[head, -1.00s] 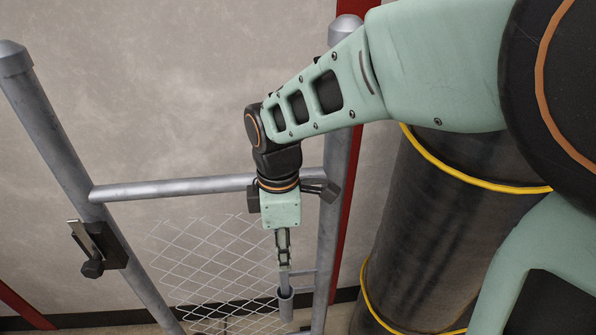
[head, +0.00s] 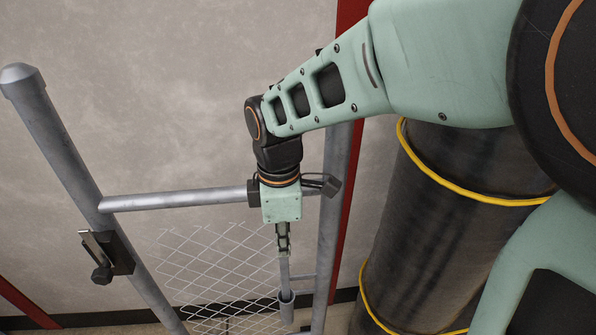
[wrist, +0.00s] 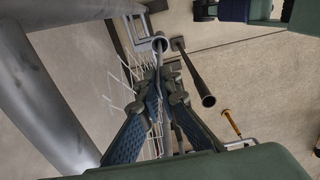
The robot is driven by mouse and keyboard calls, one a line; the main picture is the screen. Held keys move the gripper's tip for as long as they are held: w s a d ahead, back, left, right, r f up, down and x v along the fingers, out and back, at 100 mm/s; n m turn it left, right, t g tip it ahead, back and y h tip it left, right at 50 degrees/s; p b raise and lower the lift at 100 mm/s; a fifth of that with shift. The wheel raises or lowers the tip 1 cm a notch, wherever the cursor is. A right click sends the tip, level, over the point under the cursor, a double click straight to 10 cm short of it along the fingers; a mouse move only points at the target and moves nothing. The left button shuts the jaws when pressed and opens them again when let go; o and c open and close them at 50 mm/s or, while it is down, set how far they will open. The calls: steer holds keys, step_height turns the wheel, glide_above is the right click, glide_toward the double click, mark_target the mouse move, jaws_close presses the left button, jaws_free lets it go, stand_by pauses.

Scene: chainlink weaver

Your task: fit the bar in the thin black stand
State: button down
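The thin grey bar (head: 284,275) stands upright below my gripper (head: 284,250), its lower end inside a grey tube holder (head: 287,312) on the mesh frame. My gripper's fingers are close together around the bar's upper part. In the wrist view the fingers (wrist: 167,82) hide most of the bar, and the holder's round mouth (wrist: 159,44) shows just beyond the fingertips. A thin dark upright tube (wrist: 195,75) with an open end stands to the right of the fingers, apart from them; it looks like the thin black stand. It is not visible in the head view.
A wire mesh (head: 220,275) hangs between metal posts, under a horizontal rail (head: 175,200). A latch (head: 105,257) sits on the left post. A large dark cylinder with yellow bands (head: 450,230) stands at right. An orange-handled tool (wrist: 231,122) shows right of the dark tube.

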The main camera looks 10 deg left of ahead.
step_height(320, 180, up, 10)
steer(key=p, duration=0.7)
steer(key=shift+r+p, duration=0.1)
steer(key=shift+p, duration=0.3)
steer(key=shift+r, duration=1.35)
steer(key=shift+a, duration=0.15)
